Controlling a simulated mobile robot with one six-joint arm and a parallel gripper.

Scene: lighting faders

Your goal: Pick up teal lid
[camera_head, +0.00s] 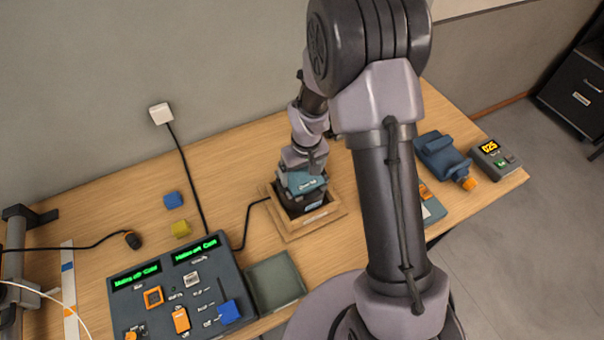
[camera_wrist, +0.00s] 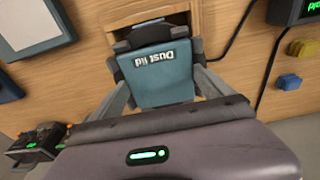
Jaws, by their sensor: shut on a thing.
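The teal lid (camera_wrist: 168,80), printed "Dust lid", is between my gripper's two fingers in the wrist view. In the head view the teal lid (camera_head: 303,183) sits low over a dark unit inside a square wooden frame on the table. My gripper (camera_wrist: 155,72) is shut on the lid from both sides. In the head view my gripper (camera_head: 303,172) is partly hidden by my wrist. I cannot tell whether the lid touches the dark unit below.
A lighting console (camera_head: 150,290) with faders and green displays stands at the front left, beside a shallow green tray (camera_head: 282,262). A dark blue tool (camera_head: 440,155) and an orange-display meter (camera_head: 493,158) stand at the right.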

